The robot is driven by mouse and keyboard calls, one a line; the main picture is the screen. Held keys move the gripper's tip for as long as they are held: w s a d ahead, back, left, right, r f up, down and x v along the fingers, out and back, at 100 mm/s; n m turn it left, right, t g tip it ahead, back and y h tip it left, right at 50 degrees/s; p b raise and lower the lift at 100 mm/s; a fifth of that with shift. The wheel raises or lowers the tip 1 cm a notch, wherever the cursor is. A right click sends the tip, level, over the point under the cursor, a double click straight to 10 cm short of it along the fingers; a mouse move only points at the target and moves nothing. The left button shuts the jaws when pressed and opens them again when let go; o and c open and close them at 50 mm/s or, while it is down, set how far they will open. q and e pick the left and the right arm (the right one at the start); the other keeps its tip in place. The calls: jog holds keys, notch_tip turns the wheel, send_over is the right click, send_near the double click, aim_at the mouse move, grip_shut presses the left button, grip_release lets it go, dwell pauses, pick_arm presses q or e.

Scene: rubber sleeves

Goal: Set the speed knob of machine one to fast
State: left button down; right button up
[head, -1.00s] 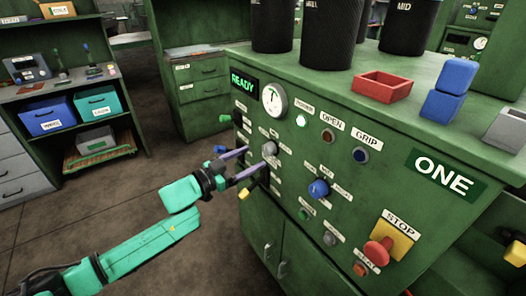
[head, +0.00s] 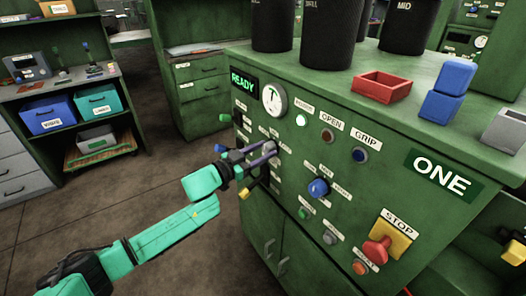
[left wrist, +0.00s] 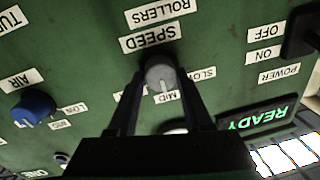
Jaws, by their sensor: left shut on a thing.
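Machine one (head: 330,230) is a green cabinet with a "ONE" sign and a sloped control panel. Its grey speed knob (left wrist: 160,74) sits beside the upside-down "SPEED" label in the left wrist view. The knob's pale mark points at "MID"; "SLOW" is to the right, and the label on the left is mostly hidden by a finger. My left gripper (head: 269,151) is at the panel, shut on the knob, one finger on each side; its fingers also show in the left wrist view (left wrist: 161,80). My right gripper is not in view.
A blue knob (head: 318,188), a yellow-backed red stop button (head: 378,249) and several small buttons share the panel. A red tray (head: 381,86), blue blocks (head: 448,90) and black cylinders stand on top. The lit display (head: 244,82) reads "READY". Floor left of the machine is clear.

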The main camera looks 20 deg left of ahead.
pick_arm(q)
jog(key=shift+f+m, duration=0.1)
jog(key=shift+m, duration=0.2)
jog(key=m+b, duration=0.1)
jog(key=m, duration=0.3)
jog(key=shift+f+b, duration=0.15)
jog(key=shift+b, duration=0.2)
jog(key=m+b, duration=0.1)
jog(key=m, duration=0.2)
jog(key=shift+m+h, duration=0.3)
jog(key=shift+m+b, duration=0.65)
jog(key=shift+m, duration=0.45)
jog(key=shift+c, duration=1.6)
grip_release()
